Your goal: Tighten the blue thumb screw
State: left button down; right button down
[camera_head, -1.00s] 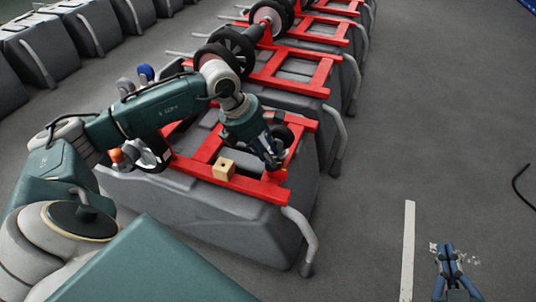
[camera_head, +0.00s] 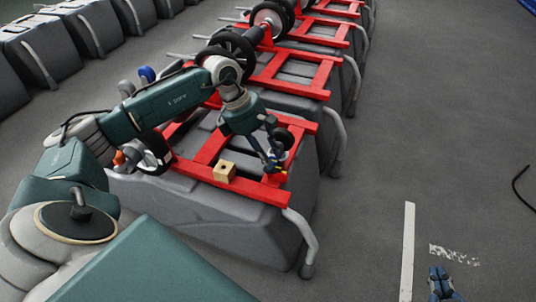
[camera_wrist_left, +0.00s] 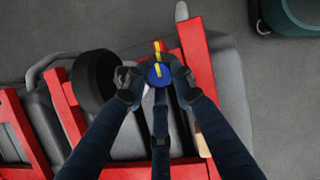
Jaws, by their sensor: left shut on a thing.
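The blue thumb screw (camera_wrist_left: 158,75), a round blue head with a yellow mark, sits at the corner of a red frame (camera_head: 236,182) on the nearest grey tank. My left gripper (camera_head: 276,166) reaches down onto it from above. In the left wrist view the dark fingers of my left gripper (camera_wrist_left: 151,76) close around the blue head from both sides, with a third finger below it. A small red piece with a yellow stripe (camera_wrist_left: 160,47) is just beyond the screw. My right gripper (camera_head: 438,278) is over the floor at the bottom right, partly cut off, its fingers close together.
A wooden block (camera_head: 224,171) rests on the red frame beside my left gripper. A black wheel (camera_wrist_left: 94,80) is near the fingers. More grey tanks with red frames (camera_head: 297,73) stand in a row behind. The floor on the right is mostly clear.

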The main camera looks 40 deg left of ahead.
pick_arm(q)
jog(key=shift+d+r, duration=0.1)
jog(key=shift+r, duration=0.05)
jog(key=c, duration=1.8)
grip_release()
jog(key=shift+o, duration=0.3)
jog(key=v, duration=1.2)
pick_arm(e)
jog(key=shift+w+r, duration=0.1)
jog(key=shift+r, duration=0.1)
